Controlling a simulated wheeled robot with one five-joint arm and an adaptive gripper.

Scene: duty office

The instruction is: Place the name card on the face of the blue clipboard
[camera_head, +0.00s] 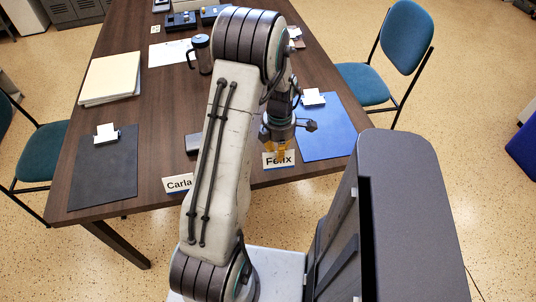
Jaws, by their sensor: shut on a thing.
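The card is at the near left of the blue clipboard, by the table's front edge. I cannot tell whether it touches the table. Another name card reading "Carla" (178,184) stands near the front edge to the left. My arm hides part of the table's middle.
A black clipboard (103,172) lies at the left of the table (150,136). A stack of folders (111,79), a dark mug (202,52) and a small dark item (193,143) are nearby. Blue chairs (404,38) stand at the sides.

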